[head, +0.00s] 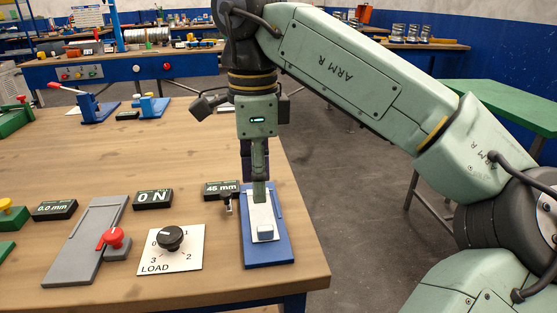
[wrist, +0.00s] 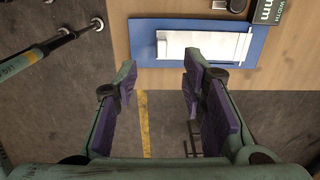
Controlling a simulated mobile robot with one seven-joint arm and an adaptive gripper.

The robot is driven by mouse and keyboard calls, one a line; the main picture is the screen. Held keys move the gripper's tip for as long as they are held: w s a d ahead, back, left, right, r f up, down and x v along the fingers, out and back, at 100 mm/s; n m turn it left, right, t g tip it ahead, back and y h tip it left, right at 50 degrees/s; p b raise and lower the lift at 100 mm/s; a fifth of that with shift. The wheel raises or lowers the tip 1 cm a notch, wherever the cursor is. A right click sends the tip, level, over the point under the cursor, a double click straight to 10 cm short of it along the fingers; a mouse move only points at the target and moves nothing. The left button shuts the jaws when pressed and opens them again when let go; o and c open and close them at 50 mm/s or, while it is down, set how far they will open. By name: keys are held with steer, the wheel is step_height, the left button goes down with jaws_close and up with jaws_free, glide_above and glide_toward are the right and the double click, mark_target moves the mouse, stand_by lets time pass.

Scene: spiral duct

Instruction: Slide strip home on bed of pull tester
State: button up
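A blue base (head: 275,249) stands at the near right of the bench with a pale strip-like plate (head: 263,215) lying along it. In the wrist view the blue base (wrist: 143,48) and pale plate (wrist: 208,42) lie at the top, ahead of the fingertips. My gripper (wrist: 158,82) is open, with nothing between its fingers. In the head view my gripper (head: 260,196) points down over the plate; its fingers hide part of it. I cannot tell contact there. The frames do not show which fixture is the pull tester.
A "45 mm" display (head: 221,189) stands left of the blue base. Further left are a LOAD dial (head: 170,238), an ON sign (head: 152,198), a grey bed (head: 85,245) with a red knob (head: 113,237), and a "0.0 mm" display (head: 54,210). The bench's right edge is close.

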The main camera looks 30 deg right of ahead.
mark_target(261, 229)
step_height(261, 229, down, 11)
steer(key=shift+w+d+r+p, duration=0.1)
steer(key=shift+d+r+p, duration=0.05)
steer(key=shift+p, duration=0.15)
steer(key=shift+c, duration=0.3)
jaws_close()
stand_by(0.4)
stand_by(0.4)
